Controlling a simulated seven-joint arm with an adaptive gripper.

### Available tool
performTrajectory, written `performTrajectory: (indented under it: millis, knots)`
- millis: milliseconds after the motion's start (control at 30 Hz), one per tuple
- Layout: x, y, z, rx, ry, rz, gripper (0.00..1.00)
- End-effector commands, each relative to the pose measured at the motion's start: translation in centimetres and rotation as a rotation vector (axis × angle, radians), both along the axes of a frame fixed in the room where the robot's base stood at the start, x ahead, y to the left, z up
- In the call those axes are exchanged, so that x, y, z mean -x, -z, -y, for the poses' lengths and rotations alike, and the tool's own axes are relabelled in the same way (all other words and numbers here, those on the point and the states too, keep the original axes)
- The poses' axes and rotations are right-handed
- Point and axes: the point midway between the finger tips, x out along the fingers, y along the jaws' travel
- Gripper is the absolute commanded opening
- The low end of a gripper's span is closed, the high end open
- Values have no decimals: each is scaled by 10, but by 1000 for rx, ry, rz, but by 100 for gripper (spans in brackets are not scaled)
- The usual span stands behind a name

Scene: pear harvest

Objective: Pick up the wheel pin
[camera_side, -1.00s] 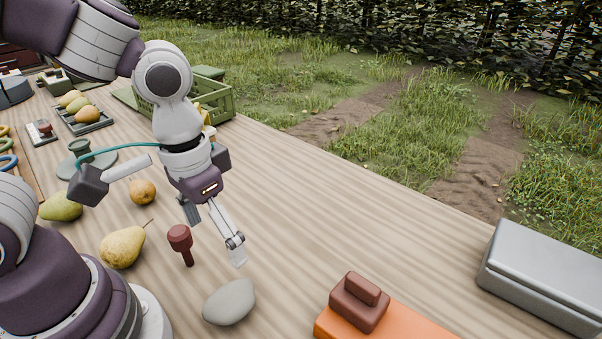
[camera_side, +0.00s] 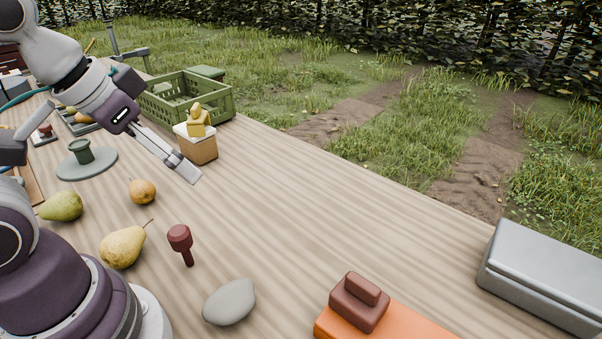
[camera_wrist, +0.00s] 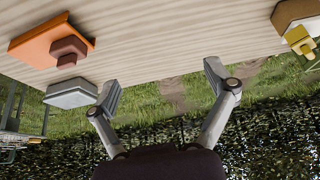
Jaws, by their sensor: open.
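My gripper (camera_side: 183,168) is above the table, up and back from the pin, near a small tan box. In the wrist view my gripper (camera_wrist: 162,84) has its two fingers spread wide with nothing between them.
The tan box (camera_side: 203,150) has a yellow piece on top. A green crate (camera_side: 205,110) is behind. Pears (camera_side: 122,247), a grey stone (camera_side: 229,302), an orange block (camera_side: 380,325) and a grey case (camera_side: 545,275) lie around. The table's middle is clear.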

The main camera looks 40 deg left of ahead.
Motion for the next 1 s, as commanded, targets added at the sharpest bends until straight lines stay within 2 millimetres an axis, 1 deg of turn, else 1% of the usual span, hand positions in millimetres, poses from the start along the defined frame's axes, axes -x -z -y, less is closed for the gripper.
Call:
performTrajectory:
  millis: [400, 700, 933, 1000]
  knots:
    - [0, 0, 0, 0, 0, 0, 84]
    - [0, 0, 0, 0, 0, 0, 46]
    - [0, 0, 0, 0, -1, 0, 46]
    - [-1, 3, -2, 20, -48, -18, 46]
